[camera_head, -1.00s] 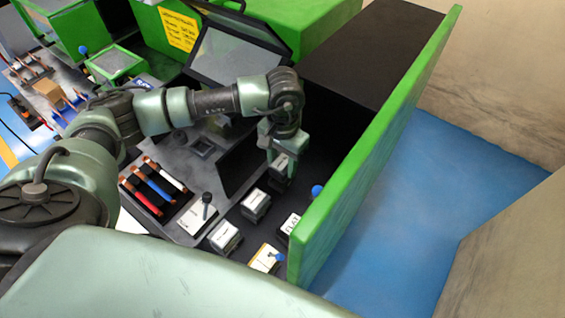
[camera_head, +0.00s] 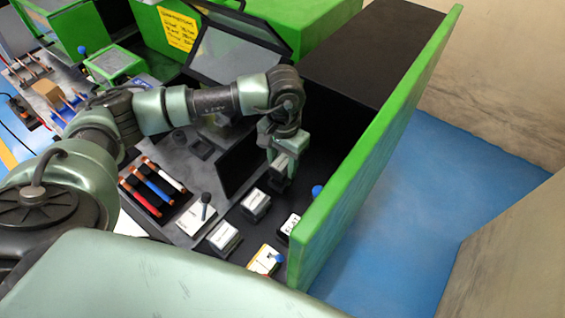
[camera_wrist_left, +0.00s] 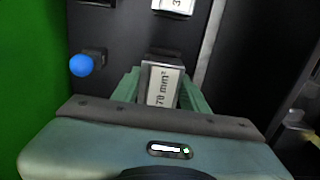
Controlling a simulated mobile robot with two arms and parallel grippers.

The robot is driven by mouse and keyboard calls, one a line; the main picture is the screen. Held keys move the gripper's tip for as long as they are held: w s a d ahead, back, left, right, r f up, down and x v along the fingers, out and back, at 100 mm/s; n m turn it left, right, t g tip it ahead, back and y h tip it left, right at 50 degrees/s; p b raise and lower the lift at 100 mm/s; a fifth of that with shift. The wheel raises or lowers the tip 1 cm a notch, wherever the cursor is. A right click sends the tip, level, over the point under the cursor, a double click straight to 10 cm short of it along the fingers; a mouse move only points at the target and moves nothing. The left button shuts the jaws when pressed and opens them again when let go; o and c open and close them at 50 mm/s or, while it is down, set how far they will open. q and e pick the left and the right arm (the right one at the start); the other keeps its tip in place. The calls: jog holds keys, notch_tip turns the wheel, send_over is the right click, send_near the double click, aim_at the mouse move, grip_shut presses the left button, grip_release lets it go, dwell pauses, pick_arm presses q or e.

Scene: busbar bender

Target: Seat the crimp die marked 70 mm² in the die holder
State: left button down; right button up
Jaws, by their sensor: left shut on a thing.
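My left gripper (camera_head: 281,168) is shut on a grey block-shaped die with a white label. In the left wrist view the label of this crimp die (camera_wrist_left: 163,86) reads "70 mm²", and the two green fingers (camera_wrist_left: 160,92) press on its sides. The die is over the dark surface near the tall green panel; whether it touches the surface cannot be told. A dark block with a square recess (camera_head: 201,147), possibly the die holder, is left of the gripper beyond a black upright plate. My right gripper is not in view.
Two similar labelled dies (camera_head: 223,237) (camera_head: 256,204) stand on the dark surface near the gripper. The green panel (camera_head: 375,150) rises close on the right. A black upright plate (camera_head: 238,163) stands left of the gripper. A blue knob (camera_wrist_left: 81,65) is beside the fingers.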

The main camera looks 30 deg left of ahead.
aim_at(282, 163)
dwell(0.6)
pick_arm(q)
jog(key=shift+b, duration=0.45)
jog(key=shift+r, duration=0.1)
jog(key=shift+f+b, duration=1.55)
jog(key=shift+b, duration=0.35)
jog(key=c, duration=0.7)
grip_release()
notch_tip(282, 163, up, 8)
jog(key=shift+f+b, duration=0.1)
jog(key=shift+b, duration=0.5)
